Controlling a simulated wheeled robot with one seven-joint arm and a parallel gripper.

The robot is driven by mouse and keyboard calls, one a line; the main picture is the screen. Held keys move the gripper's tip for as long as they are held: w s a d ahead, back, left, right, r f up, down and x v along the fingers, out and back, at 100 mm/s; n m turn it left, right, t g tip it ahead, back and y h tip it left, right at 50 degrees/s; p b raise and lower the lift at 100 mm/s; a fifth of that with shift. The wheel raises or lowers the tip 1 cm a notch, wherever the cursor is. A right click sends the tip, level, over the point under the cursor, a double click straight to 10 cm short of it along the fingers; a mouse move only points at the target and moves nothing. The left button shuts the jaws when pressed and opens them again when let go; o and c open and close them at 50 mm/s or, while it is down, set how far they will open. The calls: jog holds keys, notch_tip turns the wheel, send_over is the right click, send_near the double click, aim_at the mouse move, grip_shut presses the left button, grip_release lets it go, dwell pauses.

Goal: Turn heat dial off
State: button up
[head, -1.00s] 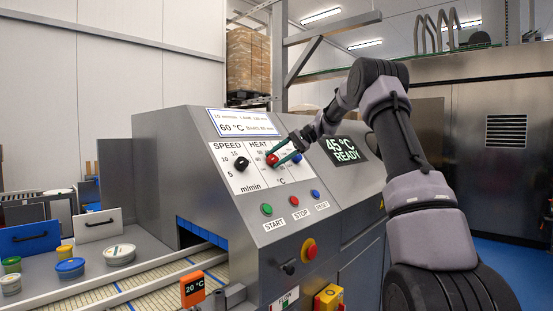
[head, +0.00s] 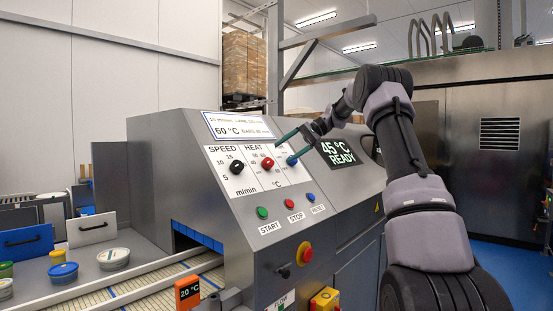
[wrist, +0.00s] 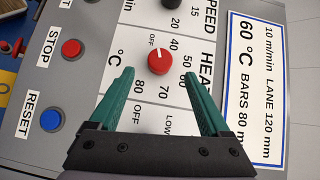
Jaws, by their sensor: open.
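The red heat dial (head: 267,163) is on the sloping white panel of the grey machine, under the word HEAT. It also shows in the wrist view (wrist: 159,61), with OFF and a number scale around it. I cannot tell for sure which mark its pointer faces. My gripper (head: 284,153) is open and empty, its green fingers aimed at the panel. In the wrist view the fingertips (wrist: 158,72) lie on either side of the dial, with gaps to both. In the head view they sit to the right of the dial, apart from it.
The black speed dial (head: 236,168) is left of the heat dial. Below are the green start (head: 262,212), red stop (head: 289,204) and blue reset (head: 311,197) buttons. A screen (head: 338,151) reads 45 °C READY.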

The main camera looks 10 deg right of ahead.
jog(key=v, duration=0.4)
dwell(0.3)
jog(key=s+a+r+t+h, duration=0.1)
jog(key=s+a+h, duration=0.2)
jog(key=s, duration=0.6)
jog(key=s+a+r+t+h, duration=0.1)
jog(key=s+a+r+h, duration=0.2)
jog(key=s, duration=0.7)
jog(key=s+f+t+h, duration=0.1)
jog(key=s+f, duration=0.2)
jog(key=s, duration=0.4)
jog(key=s+d+f+n+t+h, duration=0.1)
jog(key=s+f+t, duration=0.1)
jog(key=s+f, duration=0.2)
jog(key=s+f+t+h, duration=0.1)
jog(key=s+f, duration=0.3)
jog(key=s, duration=0.6)
jog(key=shift+d+n+t, duration=0.3)
jog(key=shift+d+t, duration=0.05)
jog(key=shift+t, duration=0.15)
jog(key=shift+s, duration=0.1)
